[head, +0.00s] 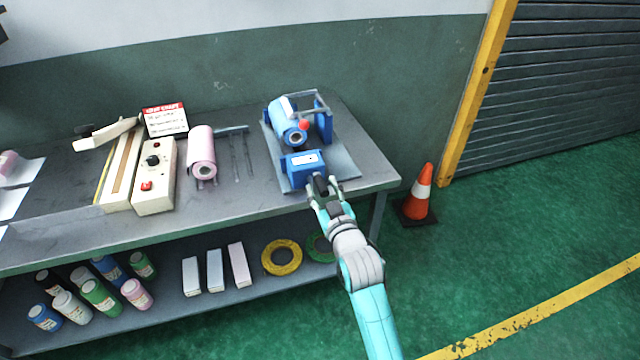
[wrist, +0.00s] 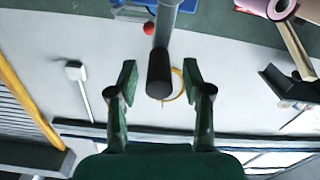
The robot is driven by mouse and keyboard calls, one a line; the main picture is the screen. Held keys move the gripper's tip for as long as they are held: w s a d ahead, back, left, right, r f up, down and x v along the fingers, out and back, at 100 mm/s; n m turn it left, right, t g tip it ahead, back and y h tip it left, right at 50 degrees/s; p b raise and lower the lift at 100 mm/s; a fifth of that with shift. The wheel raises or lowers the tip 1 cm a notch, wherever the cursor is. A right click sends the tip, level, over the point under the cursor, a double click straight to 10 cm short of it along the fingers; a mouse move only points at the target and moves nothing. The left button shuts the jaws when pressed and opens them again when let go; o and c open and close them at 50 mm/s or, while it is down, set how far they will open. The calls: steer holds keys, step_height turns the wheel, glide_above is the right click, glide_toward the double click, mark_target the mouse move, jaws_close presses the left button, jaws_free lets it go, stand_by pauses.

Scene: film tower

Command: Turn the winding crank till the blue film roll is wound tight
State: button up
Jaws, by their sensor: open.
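The winder on the bench holds the blue film roll (head: 285,118) in a blue frame with grey bars. A red knob (head: 304,126) sits beside the roll, and a red ball shows in the wrist view (wrist: 148,28). A blue box (head: 303,163) stands in front of the roll. The crank's black grip (wrist: 160,75) hangs on a grey bar (wrist: 165,25). My gripper (head: 320,186) is at the front of the blue box. In the wrist view my gripper (wrist: 160,82) is open, one finger on each side of the black grip, with gaps visible on both sides.
A pink roll (head: 201,152) and a cream control box (head: 155,176) stand left on the bench. The lower shelf holds bottles, cartons and a yellow tape ring (head: 281,257). An orange cone (head: 421,194) stands right of the bench.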

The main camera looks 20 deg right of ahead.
steer(key=shift+w, duration=1.05)
jaws_close()
steer(key=shift+d, duration=0.15)
